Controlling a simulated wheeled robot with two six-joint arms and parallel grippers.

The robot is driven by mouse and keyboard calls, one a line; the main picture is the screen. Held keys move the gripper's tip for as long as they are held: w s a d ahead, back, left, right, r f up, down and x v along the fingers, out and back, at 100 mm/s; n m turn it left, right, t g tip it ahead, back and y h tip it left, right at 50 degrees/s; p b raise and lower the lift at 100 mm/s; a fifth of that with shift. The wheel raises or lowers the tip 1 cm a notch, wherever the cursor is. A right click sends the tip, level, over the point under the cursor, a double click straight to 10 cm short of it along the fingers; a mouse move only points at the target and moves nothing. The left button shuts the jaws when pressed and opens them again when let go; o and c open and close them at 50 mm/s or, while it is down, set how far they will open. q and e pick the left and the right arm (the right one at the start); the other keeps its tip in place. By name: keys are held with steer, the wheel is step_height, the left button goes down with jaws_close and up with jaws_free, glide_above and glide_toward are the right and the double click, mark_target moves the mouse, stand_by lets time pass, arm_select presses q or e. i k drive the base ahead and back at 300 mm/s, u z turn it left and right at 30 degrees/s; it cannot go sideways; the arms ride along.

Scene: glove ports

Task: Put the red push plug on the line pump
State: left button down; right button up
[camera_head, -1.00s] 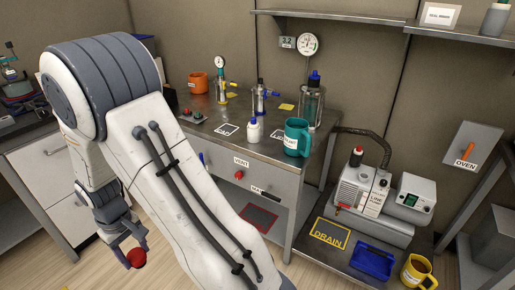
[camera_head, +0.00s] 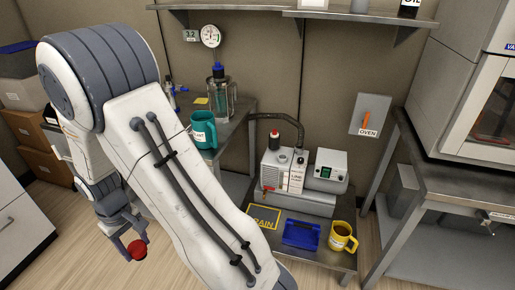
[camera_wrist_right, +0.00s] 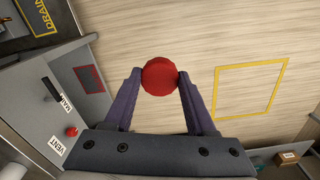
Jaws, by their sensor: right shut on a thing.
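My right gripper (camera_head: 132,245) is at the lower left of the head view, shut on the red push plug (camera_head: 138,250). In the right wrist view the round red plug (camera_wrist_right: 160,76) sits between the two fingertips, above the wooden floor. The line pump (camera_head: 284,172) is a pale grey machine on a low shelf, right of centre in the head view. It has a black-and-red cap on one upright port and a second short fitting on top. The plug is well to the left of the pump and apart from it. My left gripper is not in view.
A blue tray (camera_head: 301,234), a yellow mug (camera_head: 342,237) and a yellow DRAIN marking (camera_head: 264,217) are in front of the pump. A teal mug (camera_head: 203,130) stands on the bench to its left. A grey box with a green display (camera_head: 326,171) adjoins the pump.

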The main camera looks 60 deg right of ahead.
mark_target(333, 157)
steer(key=z, duration=2)
steer(key=i, duration=1)
